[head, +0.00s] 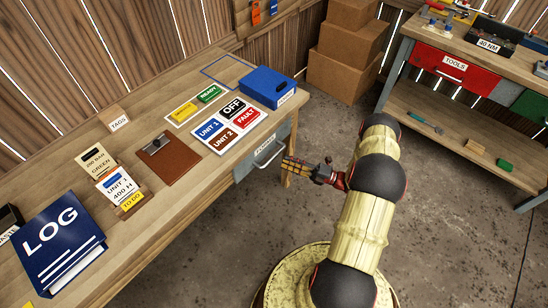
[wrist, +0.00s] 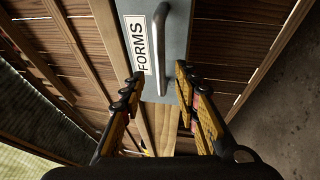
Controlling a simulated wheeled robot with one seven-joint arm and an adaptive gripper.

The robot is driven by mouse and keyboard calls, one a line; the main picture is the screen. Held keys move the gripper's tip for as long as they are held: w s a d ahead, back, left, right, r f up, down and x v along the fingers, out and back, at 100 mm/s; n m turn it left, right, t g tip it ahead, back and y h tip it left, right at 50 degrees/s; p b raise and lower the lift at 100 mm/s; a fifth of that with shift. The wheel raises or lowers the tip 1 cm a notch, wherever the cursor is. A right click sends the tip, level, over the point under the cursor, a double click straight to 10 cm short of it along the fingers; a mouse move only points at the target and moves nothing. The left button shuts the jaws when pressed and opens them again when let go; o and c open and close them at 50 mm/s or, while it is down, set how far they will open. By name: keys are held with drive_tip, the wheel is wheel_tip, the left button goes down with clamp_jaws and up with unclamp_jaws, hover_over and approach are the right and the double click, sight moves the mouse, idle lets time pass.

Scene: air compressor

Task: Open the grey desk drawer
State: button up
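The grey drawer (head: 243,168) is under the right end of the wooden desk, its front close beneath the desk edge, and it looks closed. It has a metal bar handle (head: 269,156) and a label that reads FORMS in the wrist view. My gripper (head: 288,166) is just off the drawer front, beside the handle. In the wrist view my gripper (wrist: 157,76) is open, fingers wide apart with nothing between the pads. The handle (wrist: 161,48) lies ahead, between the lines of the fingertips, and the grey drawer front (wrist: 180,22) is behind it. I see no contact.
The desk top (head: 183,187) holds a blue box (head: 268,87), sign cards, a clipboard (head: 170,158) and a LOG binder (head: 58,238). A workbench with a red TOOLS drawer (head: 455,67) stands at right, cardboard boxes (head: 345,65) behind. The floor (head: 455,225) in front is clear.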

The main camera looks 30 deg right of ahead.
sight(274, 156)
drive_tip(key=b+x, duration=0.1)
drive_tip(key=x, duration=0.6)
drive_tip(key=shift+c, duration=0.8)
drive_tip(key=shift+f, duration=0.1)
clamp_jaws()
